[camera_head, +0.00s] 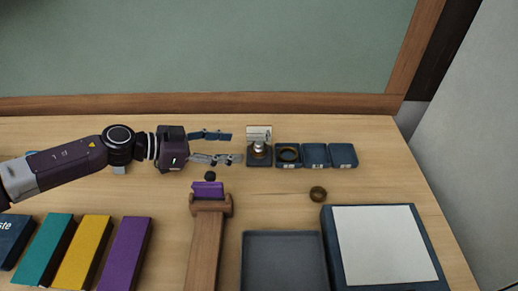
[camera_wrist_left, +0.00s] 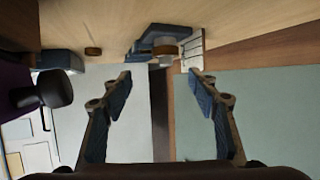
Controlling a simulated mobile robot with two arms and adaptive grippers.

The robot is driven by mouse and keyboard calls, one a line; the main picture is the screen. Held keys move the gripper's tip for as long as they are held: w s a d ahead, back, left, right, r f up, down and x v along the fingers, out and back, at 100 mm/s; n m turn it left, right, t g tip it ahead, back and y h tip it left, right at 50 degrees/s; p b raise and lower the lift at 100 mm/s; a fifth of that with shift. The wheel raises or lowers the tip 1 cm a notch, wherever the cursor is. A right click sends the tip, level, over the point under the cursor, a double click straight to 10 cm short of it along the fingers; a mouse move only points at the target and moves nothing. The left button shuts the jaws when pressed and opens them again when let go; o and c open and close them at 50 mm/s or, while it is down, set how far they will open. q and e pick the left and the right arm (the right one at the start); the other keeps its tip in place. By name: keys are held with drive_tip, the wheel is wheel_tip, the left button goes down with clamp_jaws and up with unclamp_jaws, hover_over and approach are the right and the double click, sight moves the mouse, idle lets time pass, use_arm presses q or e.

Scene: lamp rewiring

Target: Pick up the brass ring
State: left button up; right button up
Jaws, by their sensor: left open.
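A small brass-brown ring (camera_head: 318,193) lies on the bare table, left of the white-topped box's upper corner. A larger brass-coloured ring (camera_head: 289,154) sits in a small dark blue dish (camera_head: 280,165) in the row at the back. My left gripper (camera_head: 236,148) is open and empty, just left of the dish row and apart from both rings. Its fingers spread wide in the wrist view (camera_wrist_left: 160,78). My right gripper is not in view.
A metal lamp part (camera_head: 259,147) stands in the leftmost dish, before a small card (camera_head: 259,132). A wooden clamp (camera_head: 211,207) with a purple block, a grey tray (camera_head: 284,262) and a white-topped box (camera_head: 383,245) stand in front. Coloured boxes (camera_head: 82,252) line the left.

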sight(255, 147)
use_arm(q)
drive_tip(key=shift+w+f, duration=0.3)
drive_tip(key=shift+f, duration=0.35)
drive_tip(key=shift+w+d+f, duration=0.15)
drive_tip(key=shift+w+d, duration=0.05)
drive_tip(key=shift+w, duration=0.05)
drive_tip(key=x, duration=0.2)
drive_tip(key=shift+w+d, duration=0.1)
drive_tip(key=shift+d, duration=0.2)
drive_tip(key=x, duration=0.4)
drive_tip(key=shift+w+d+f, duration=0.2)
drive_tip(key=shift+w+d, duration=0.05)
drive_tip(key=shift+d, duration=0.05)
drive_tip(key=shift+s+r, duration=0.1)
drive_tip(key=shift+c, duration=0.9)
drive_tip(key=c, duration=0.9)
drive_tip(key=shift+c, duration=0.2)
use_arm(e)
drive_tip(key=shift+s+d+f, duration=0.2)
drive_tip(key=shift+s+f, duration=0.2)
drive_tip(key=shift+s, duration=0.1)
